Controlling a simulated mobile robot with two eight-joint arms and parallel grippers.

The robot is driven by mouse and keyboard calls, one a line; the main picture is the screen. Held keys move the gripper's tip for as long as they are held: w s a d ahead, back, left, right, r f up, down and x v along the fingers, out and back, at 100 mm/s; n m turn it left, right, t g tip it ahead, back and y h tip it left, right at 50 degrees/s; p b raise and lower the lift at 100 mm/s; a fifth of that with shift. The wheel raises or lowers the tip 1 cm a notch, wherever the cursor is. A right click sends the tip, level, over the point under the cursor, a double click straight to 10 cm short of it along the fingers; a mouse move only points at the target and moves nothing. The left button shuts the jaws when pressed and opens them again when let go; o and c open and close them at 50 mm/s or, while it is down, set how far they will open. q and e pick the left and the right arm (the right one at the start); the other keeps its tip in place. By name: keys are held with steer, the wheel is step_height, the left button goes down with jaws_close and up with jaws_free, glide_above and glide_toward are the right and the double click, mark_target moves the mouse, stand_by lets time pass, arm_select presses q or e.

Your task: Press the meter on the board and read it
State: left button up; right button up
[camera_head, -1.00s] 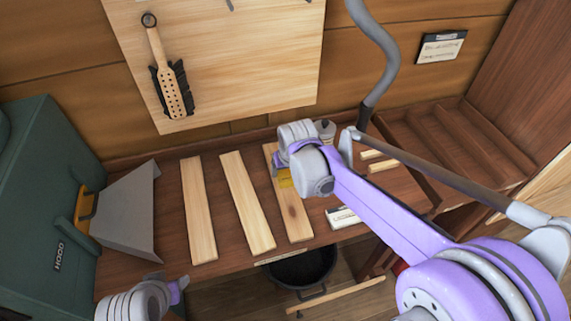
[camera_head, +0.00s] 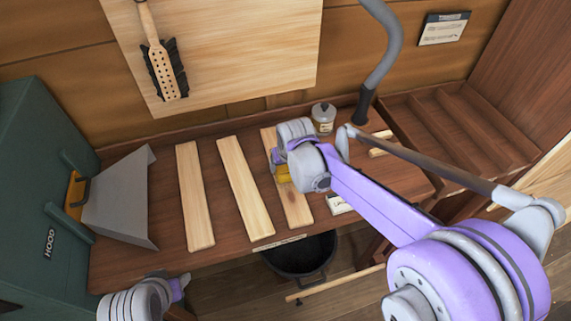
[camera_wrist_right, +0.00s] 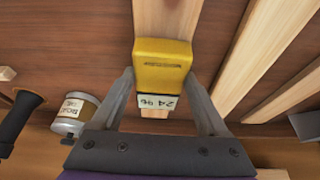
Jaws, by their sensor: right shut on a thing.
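The yellow meter (camera_wrist_right: 163,65) is held between the two fingers of my right gripper (camera_wrist_right: 160,82). Its small white display shows characters like "24 %", turned in the wrist view. In the head view the meter (camera_head: 282,174) is partly hidden by my right gripper (camera_head: 280,160). It is over the rightmost of three pale boards (camera_head: 295,207) on the bench; the wrist view shows that board (camera_wrist_right: 166,18) under it. I cannot tell how firmly they touch. My left gripper (camera_head: 180,285) is at the lower left, away from the boards; its fingers are not clear.
A labelled tin (camera_head: 323,119) stands behind my right gripper. A grey hose (camera_head: 385,50) rises at its right. A green box marked HOOD (camera_head: 40,190) with a grey flared scoop (camera_head: 120,200) is at the left. A dark bucket (camera_head: 300,255) is below the bench's front edge.

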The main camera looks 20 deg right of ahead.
mark_target(286, 168)
arm_select(q)
steer(key=shift+s+f+b, duration=0.15)
steer(key=shift+f+b, duration=0.15)
steer(key=shift+f, duration=0.1)
arm_select(e)
steer(key=shift+s+f, duration=0.15)
steer(key=shift+f, duration=0.35)
stand_by(1.6)
steer(key=shift+r+p, duration=2.15)
steer(key=shift+r, duration=2)
arm_select(q)
step_height(286, 168, up, 6)
steer(key=w, duration=0.2)
steer(key=shift+w, duration=0.2)
arm_select(e)
steer(key=shift+w, duration=0.2)
steer(key=shift+f, duration=0.1)
arm_select(q)
steer(key=shift+s, duration=0.1)
arm_select(e)
steer(key=shift+s, duration=0.15)
